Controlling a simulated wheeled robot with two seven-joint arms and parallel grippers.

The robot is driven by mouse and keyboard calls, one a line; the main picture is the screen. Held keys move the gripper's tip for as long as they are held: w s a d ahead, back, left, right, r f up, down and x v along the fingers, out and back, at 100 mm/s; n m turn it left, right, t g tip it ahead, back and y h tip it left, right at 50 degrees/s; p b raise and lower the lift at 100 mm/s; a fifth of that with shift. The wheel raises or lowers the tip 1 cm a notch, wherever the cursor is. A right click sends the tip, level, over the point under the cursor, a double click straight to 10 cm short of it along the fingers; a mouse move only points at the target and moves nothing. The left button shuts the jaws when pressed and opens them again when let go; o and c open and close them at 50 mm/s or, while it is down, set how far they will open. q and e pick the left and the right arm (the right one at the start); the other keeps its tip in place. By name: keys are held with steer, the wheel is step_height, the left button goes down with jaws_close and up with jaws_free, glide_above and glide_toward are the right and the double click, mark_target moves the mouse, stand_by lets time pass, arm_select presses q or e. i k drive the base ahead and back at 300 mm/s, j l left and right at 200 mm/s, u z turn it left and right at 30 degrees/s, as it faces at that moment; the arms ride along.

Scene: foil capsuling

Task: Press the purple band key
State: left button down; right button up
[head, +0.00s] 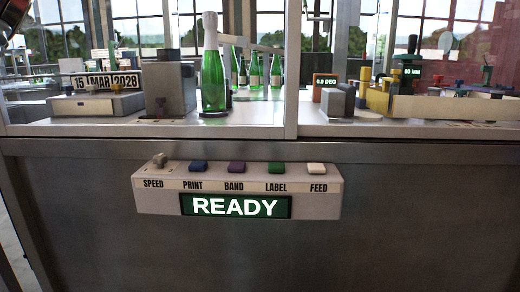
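The purple band key (236,167) sits on top of the grey control box (240,212), above the printed word BAND. It is between the blue print key (198,166) and the green label key (276,168). The display (236,206) on the box front reads READY in white on green. Neither gripper can be made out. A dark rounded shape shows at the top left corner, too cut off to tell what it is.
A white feed key (316,169) and a speed knob (159,160) sit at the box's ends. Behind, on the machine deck (250,124), stand a foil-necked green bottle (212,75), a grey block (170,88) and a date sign (106,82). Space before the box looks clear.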

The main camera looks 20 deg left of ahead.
mark_target(234, 167)
steer(key=k+l, duration=1.05)
steer(key=l, duration=0.1)
